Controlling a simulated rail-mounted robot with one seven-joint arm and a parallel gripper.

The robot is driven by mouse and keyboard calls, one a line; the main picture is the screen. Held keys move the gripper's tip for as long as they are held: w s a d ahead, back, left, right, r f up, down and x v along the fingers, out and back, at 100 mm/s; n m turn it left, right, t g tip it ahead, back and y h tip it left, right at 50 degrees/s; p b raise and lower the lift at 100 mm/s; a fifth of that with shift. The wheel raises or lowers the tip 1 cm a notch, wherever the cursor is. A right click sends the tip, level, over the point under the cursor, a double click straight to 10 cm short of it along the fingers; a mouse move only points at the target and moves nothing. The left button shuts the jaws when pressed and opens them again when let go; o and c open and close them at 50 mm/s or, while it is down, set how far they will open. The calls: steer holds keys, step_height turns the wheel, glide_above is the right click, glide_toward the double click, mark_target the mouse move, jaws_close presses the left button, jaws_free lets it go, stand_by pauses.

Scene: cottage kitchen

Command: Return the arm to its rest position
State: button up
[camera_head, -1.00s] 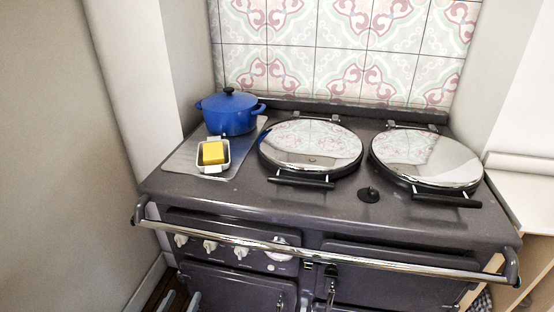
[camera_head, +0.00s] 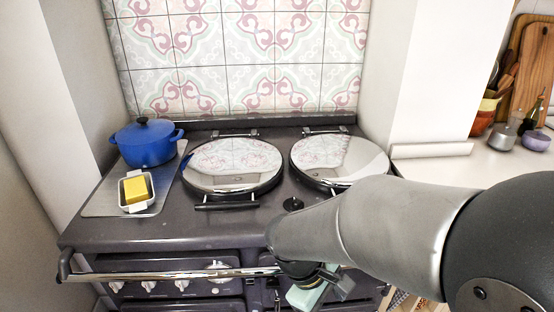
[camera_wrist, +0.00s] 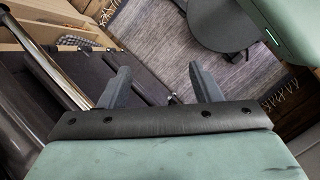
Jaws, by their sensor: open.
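My gripper shows in the wrist view (camera_wrist: 160,88) with its two grey fingers spread apart and nothing between them. It points down toward the floor beside the stove front. In the head view my arm reaches in from the right, in front of the stove's right side. The gripper end (camera_head: 318,292) is low by the front rail and partly hidden by the arm.
The dark range stove (camera_head: 150,228) has a front rail (camera_head: 170,275) near my arm. It bears a blue pot (camera_head: 146,146), a dish with a yellow block (camera_head: 135,190) and two round lids (camera_head: 232,163). A counter (camera_head: 440,172) is at right. A rug (camera_wrist: 190,50) lies below.

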steer(key=s+d+r+m+t+y+p, duration=0.1)
steer(key=s+d+r+m+y+p, duration=0.1)
steer(key=s+r+m+y, duration=0.3)
steer(key=shift+d+r+m+t, duration=0.3)
steer(key=shift+d+r+m, duration=0.3)
steer(key=shift+m, duration=1.7)
steer(key=shift+s+f, duration=0.1)
